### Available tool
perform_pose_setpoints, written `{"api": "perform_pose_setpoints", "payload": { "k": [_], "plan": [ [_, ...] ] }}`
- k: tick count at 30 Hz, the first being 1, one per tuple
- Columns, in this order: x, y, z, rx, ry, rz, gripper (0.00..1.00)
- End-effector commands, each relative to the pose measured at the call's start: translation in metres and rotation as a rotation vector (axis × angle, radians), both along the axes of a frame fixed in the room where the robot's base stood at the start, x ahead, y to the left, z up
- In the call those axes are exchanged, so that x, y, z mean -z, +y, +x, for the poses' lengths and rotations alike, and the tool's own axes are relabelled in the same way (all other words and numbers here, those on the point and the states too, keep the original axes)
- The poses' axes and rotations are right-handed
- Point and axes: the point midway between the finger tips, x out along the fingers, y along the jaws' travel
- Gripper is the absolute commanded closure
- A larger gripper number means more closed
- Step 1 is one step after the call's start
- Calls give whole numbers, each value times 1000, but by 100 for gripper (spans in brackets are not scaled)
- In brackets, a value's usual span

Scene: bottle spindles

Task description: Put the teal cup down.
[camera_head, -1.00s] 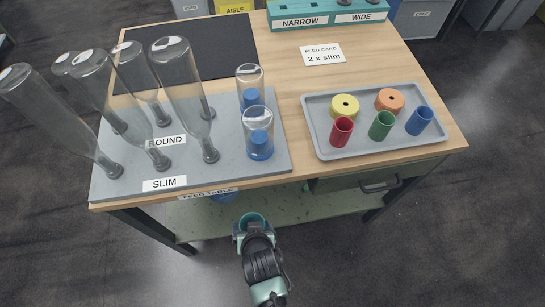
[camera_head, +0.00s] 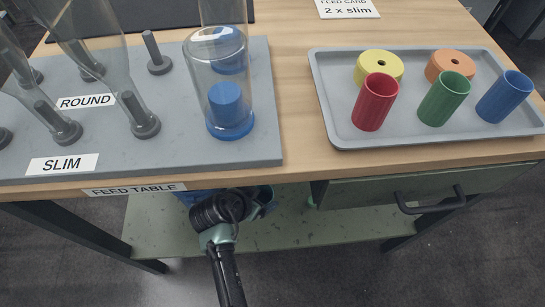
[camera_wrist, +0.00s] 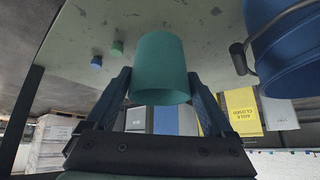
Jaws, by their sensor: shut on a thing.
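The teal cup (camera_wrist: 160,68) is between the two fingers of my gripper (camera_wrist: 160,80) in the wrist view. The fingers are shut on its sides. The wrist picture looks turned over, with the green lower shelf (camera_wrist: 200,25) filling its top. I cannot tell whether the cup touches the shelf. In the head view my gripper (camera_head: 262,203) is low in front of the feed table, by the lower shelf (camera_head: 300,225).
A blue bucket (camera_wrist: 290,55) with a grey handle is close on the wrist view's right. A drawer handle (camera_head: 430,203) juts out. The tray (camera_head: 400,142) above holds several coloured pieces.

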Motion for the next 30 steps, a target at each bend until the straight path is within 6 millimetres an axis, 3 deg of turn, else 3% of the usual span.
{"api": "perform_pose_setpoints", "payload": {
  "k": [5, 15, 20, 26, 30],
  "plan": [
    [13, -2, 6, 44, 1, -6, 65],
    [68, -2, 6, 48, 2, -7, 65],
    [78, -2, 6, 48, 2, -7, 65],
    [107, -2, 6, 47, 3, -6, 65],
    [108, -2, 6, 47, 0, -6, 65]
  ]
}}
